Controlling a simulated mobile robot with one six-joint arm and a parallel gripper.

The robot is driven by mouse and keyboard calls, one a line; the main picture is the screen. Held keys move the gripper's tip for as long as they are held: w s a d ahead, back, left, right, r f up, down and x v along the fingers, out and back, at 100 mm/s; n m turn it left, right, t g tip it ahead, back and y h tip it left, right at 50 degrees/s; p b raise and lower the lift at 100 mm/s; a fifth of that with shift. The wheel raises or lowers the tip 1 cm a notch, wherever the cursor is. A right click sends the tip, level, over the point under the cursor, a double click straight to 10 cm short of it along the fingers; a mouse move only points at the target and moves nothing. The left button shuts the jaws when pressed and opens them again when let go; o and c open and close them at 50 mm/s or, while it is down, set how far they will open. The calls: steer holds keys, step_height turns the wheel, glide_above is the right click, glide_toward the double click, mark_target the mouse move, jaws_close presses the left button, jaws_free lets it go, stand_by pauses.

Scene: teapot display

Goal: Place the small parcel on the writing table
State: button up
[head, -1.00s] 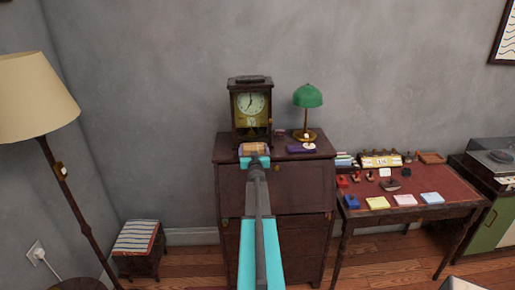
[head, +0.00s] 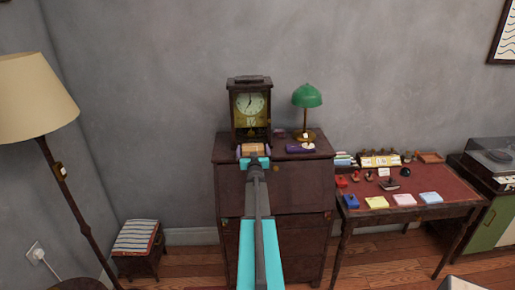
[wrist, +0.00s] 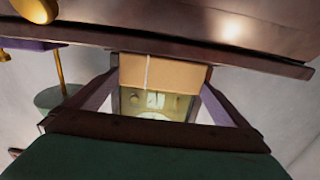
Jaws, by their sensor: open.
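The small parcel (head: 254,149) is a tan box with a pale string, on top of the dark bureau in front of the clock. In the wrist view, which looks upside down, the parcel (wrist: 165,73) sits beyond and between the finger ends. My gripper (head: 255,158) is open at the parcel's near side; in the wrist view its fingers (wrist: 160,80) are spread to either side of it. Whether they touch it is unclear. The writing table (head: 459,184), with a red-brown top, stands to the right of the bureau.
The bureau (head: 230,185) also holds the clock (head: 250,104), a green lamp (head: 307,96) and a purple box (head: 293,148).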

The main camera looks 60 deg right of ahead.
steer(key=shift+b+v, duration=1.15)
steer(key=shift+v, duration=0.65)
steer(key=b+v, duration=0.3)
steer(key=v, duration=0.7)
steer(key=shift+r, duration=0.25)
steer(key=shift+w+a, duration=0.1)
steer(key=shift+a, duration=0.1)
